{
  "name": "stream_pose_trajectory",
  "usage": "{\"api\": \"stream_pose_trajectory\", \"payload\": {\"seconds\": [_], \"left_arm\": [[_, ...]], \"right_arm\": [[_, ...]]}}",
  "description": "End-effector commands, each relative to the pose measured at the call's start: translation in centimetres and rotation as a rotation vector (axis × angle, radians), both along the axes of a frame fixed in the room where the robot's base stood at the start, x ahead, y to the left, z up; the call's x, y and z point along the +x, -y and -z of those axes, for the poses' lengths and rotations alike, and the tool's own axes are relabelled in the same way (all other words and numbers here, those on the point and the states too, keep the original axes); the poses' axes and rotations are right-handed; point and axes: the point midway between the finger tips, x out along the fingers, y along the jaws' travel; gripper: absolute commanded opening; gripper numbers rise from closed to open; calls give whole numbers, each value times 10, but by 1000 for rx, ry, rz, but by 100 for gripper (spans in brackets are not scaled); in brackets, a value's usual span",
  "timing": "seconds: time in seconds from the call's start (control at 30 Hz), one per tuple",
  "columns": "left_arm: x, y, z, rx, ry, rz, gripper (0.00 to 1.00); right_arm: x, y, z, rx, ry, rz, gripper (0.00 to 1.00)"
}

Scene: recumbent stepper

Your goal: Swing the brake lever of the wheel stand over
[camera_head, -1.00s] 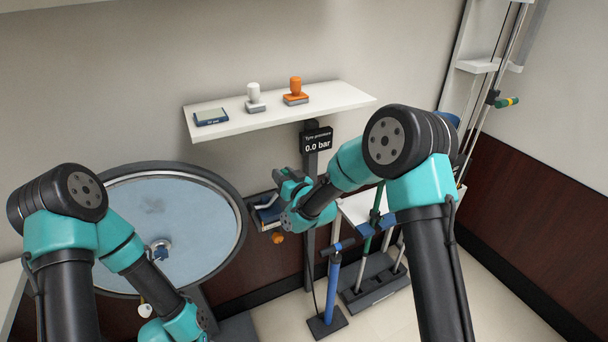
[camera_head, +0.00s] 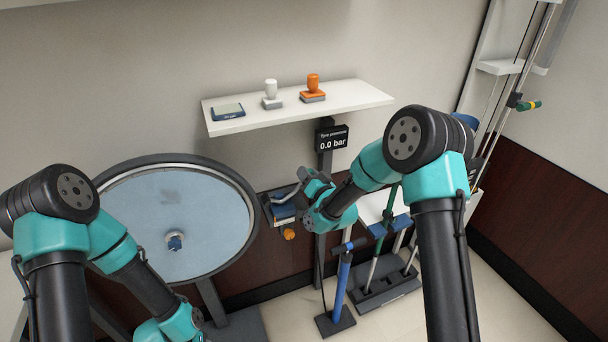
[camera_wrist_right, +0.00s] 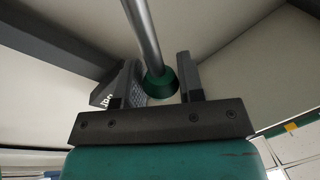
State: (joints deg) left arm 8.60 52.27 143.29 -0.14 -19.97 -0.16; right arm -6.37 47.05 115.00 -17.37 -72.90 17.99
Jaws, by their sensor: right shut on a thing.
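The wheel stand holds a large round wheel (camera_head: 170,215) with a pale blue disc and a grey rim, at the left of the head view. To its right is a blue and dark box (camera_head: 284,213) with a bent silver lever (camera_head: 283,197) above it. My right gripper (camera_head: 305,183) is at this lever. In the right wrist view a silver rod with a green end (camera_wrist_right: 159,84) lies between the fingers of my right gripper (camera_wrist_right: 157,88), which is shut on it. My left arm comes down over the wheel's lower left; its gripper is out of the picture.
A white shelf (camera_head: 350,101) with a small scale, a white stamp-like thing and an orange one (camera_head: 313,88) is above. A pressure display (camera_head: 333,139) reads 0.0 bar. A blue pump (camera_head: 341,285) and a stand with rods (camera_head: 383,285) are below my right arm.

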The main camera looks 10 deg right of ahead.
Motion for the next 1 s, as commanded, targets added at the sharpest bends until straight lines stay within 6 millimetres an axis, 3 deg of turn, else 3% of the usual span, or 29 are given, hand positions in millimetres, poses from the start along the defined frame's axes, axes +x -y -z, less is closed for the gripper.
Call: {"api": "stream_pose_trajectory", "payload": {"seconds": [0.1, 0.13, 0.37, 0.77, 1.0], "left_arm": [[0, 0, 0, 0, 0, 0, 43], [0, 0, 0, 0, 0, 0, 43], [0, 0, 0, 0, 0, 0, 43], [0, 0, 0, 0, 0, 0, 43], [0, 0, 0, 0, 0, 0, 43]], "right_arm": [[0, 1, 2, 0, -5, 4, 0], [0, 1, 2, 0, -5, 4, 36], [0, 1, 2, -1, -4, 2, 58], [-5, 3, 2, -2, -3, 2, 60], [-33, 14, 6, -2, -5, 3, 60]]}}
